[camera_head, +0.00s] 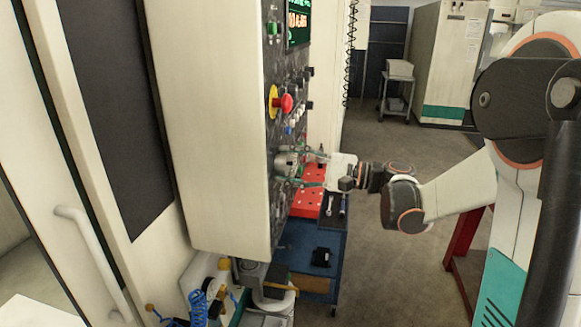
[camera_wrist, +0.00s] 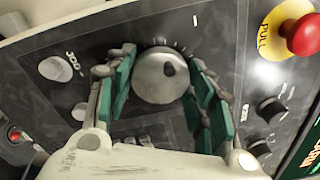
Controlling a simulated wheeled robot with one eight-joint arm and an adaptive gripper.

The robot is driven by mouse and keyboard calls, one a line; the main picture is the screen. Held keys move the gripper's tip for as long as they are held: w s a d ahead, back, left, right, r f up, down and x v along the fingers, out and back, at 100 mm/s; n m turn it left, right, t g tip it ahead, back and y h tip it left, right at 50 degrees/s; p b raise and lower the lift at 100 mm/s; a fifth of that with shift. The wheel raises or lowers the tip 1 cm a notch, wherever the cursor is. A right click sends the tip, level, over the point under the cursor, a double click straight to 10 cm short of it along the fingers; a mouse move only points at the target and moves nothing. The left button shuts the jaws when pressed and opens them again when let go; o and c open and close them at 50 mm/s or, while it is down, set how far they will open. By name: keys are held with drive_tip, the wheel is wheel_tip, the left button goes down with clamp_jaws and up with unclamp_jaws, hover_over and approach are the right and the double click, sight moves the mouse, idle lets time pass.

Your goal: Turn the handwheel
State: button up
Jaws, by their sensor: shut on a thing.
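The handwheel (camera_wrist: 160,76) is a round, silver-grey metal disc on the dark control panel, in the upper middle of the wrist view. My gripper (camera_wrist: 158,82) has its green-padded fingers on both sides of the handwheel's rim and is shut on it. In the head view, the handwheel (camera_head: 287,164) sticks out from the panel's edge, and my gripper (camera_head: 300,167) reaches it from the right. The wheel's lower front is close to my fingers, and exact finger contact is hard to see.
A red emergency button (camera_wrist: 305,36) on a yellow disc sits near the wheel, with black knobs (camera_wrist: 270,109) beside it. A white JOG knob (camera_wrist: 57,68) is on the other side. Open floor (camera_head: 385,270) lies to the right.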

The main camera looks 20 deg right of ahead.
drive_tip(key=n, duration=1.3)
drive_tip(key=shift+n+g+b, duration=0.3)
drive_tip(key=shift+g, duration=0.1)
drive_tip(key=o, duration=1.1)
drive_tip(key=shift+c, duration=0.2)
drive_tip(key=v, duration=1.2)
drive_tip(key=shift+f, duration=0.3)
drive_tip(key=shift+w+d, duration=0.1)
drive_tip(key=shift+w, duration=0.05)
